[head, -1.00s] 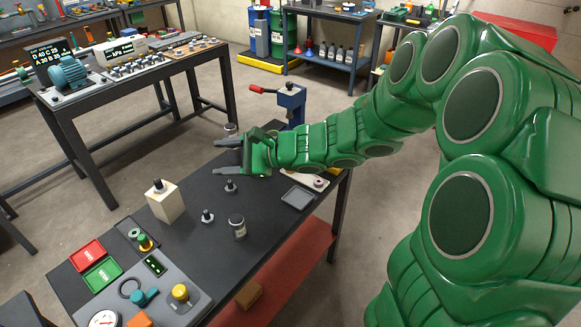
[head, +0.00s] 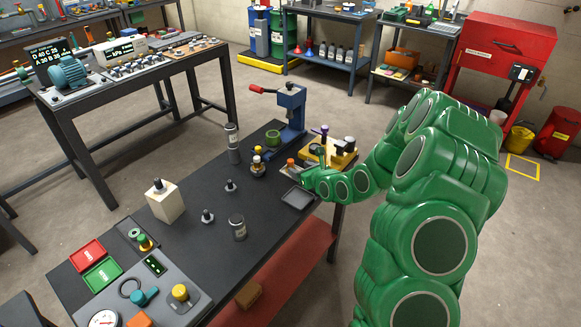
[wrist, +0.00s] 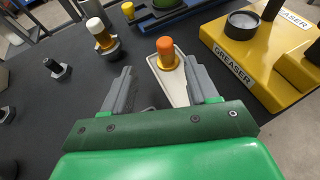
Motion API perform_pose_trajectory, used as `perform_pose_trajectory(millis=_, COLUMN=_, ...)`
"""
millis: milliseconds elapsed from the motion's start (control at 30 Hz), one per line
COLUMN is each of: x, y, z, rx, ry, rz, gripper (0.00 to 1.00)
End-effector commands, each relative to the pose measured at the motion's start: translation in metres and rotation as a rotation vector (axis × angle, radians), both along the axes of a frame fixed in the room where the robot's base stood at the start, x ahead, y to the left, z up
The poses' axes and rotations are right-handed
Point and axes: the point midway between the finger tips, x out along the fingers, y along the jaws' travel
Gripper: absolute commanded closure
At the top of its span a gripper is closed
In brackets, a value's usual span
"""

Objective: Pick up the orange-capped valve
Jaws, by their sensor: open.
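The orange-capped valve (wrist: 166,48) stands upright on a pale narrow tray (wrist: 172,86) in the wrist view, with an orange-yellow collar under its cap. It also shows small in the head view (head: 291,162), partly hidden near my gripper. My gripper (wrist: 159,72) is open and empty. In the wrist view its two grey fingers point toward the valve, which appears just beyond the fingertips and between their lines. I see no contact.
A yellow GREASER block (wrist: 246,52) stands close on the right. A white-and-amber-capped fitting (wrist: 98,32) stands left of the valve. A blue press (head: 290,110) rises behind. A dark square tray (head: 298,197) lies in front. Several small fittings stand left on the black bench.

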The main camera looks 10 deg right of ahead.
Motion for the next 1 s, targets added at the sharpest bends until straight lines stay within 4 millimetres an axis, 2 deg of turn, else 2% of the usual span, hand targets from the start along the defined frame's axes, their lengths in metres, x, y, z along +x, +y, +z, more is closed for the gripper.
perform_pose_trajectory(millis=167, x=0.005, y=-0.004, z=-0.01, rx=0.004, ry=0.017, rz=-0.022, gripper=0.42)
perform_pose_trajectory(millis=567, x=0.032, y=0.007, z=-0.021, rx=0.002, ry=0.015, rz=-0.019, gripper=0.42)
perform_pose_trajectory(millis=833, x=0.059, y=0.017, z=-0.032, rx=0.0, ry=0.013, rz=-0.018, gripper=0.42)
perform_pose_trajectory(millis=1000, x=0.067, y=0.02, z=-0.036, rx=0.002, ry=0.014, rz=-0.02, gripper=0.42)
